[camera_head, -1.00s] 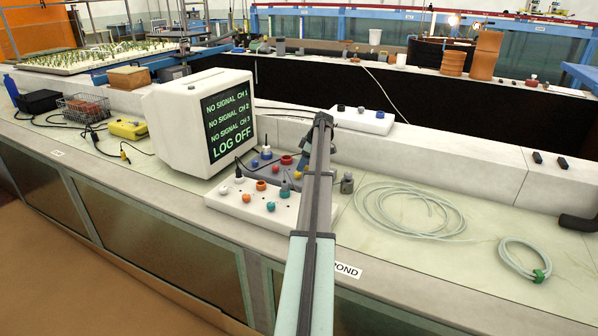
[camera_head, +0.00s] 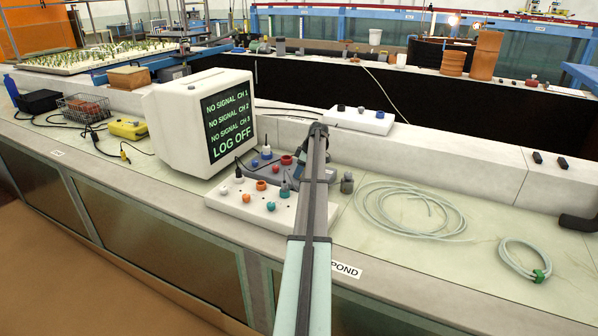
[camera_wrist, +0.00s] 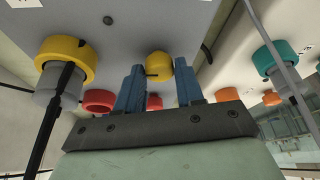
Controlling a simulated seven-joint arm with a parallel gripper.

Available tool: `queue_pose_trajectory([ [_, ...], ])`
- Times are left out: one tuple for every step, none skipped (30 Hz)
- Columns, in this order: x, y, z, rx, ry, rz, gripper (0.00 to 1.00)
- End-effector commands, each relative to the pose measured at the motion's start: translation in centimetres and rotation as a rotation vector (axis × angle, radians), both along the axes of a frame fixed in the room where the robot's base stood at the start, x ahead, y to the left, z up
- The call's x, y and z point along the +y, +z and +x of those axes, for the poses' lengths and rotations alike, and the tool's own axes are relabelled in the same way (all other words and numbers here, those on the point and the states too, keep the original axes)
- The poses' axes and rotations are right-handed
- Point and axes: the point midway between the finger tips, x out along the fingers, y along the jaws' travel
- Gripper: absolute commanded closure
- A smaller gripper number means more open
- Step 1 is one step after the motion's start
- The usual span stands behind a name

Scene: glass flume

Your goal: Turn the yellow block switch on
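In the wrist view a small rounded yellow knob (camera_wrist: 159,66) with a dark mark on its left side sits on a pale grey panel, between and just beyond my fingertips. I take it for the yellow block switch. My gripper (camera_wrist: 160,72) is open, with one blue finger on each side of the knob. I cannot tell whether either finger touches it. A larger yellow collar (camera_wrist: 65,58) with a dark cable surrounds a grey plug at the left. In the head view my arm hides most of this spot, and the yellow knob cannot be made out there.
Around the knob are a red knob (camera_wrist: 98,100), an orange knob (camera_wrist: 227,94) and a teal collar (camera_wrist: 275,56). The head view shows a white knob board (camera_head: 232,205), a monitor (camera_head: 200,120) at its left and coiled hose (camera_head: 385,208) at the right.

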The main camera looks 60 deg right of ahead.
Motion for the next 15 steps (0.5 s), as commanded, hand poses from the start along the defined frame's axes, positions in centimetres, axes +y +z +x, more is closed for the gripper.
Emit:
queue_pose_trajectory([
  [0.00, 0.01, 0.00, 0.000, 0.000, 0.000, 0.68],
  [0.00, 0.01, 0.00, 0.000, 0.000, 0.000, 0.71],
  [0.00, 0.01, 0.00, 0.000, 0.000, 0.000, 0.75],
  [0.00, 0.01, 0.00, 0.000, 0.000, 0.000, 0.78],
  [0.00, 0.01, 0.00, 0.000, 0.000, 0.000, 0.81],
  [0.00, 0.01, 0.00, 0.000, 0.000, 0.000, 0.85],
  [0.00, 0.01, 0.00, 0.000, 0.000, 0.000, 0.87],
  [0.00, 0.01, 0.00, 0.000, 0.000, 0.000, 0.90],
  [0.00, 0.01, -0.01, 0.000, 0.000, 0.000, 0.94],
  [0.00, 0.01, -0.01, 0.000, 0.000, 0.000, 0.97],
  [0.00, 0.02, -0.01, 0.000, 0.000, 0.000, 0.98],
  [0.01, 0.01, -0.02, 0.000, -0.001, 0.000, 0.98],
  [0.01, 0.02, -0.01, 0.000, -0.002, 0.000, 0.98],
  [0.01, 0.01, -0.02, 0.000, -0.003, 0.000, 0.98],
  [0.02, 0.01, -0.02, 0.000, -0.008, 0.000, 0.98],
])
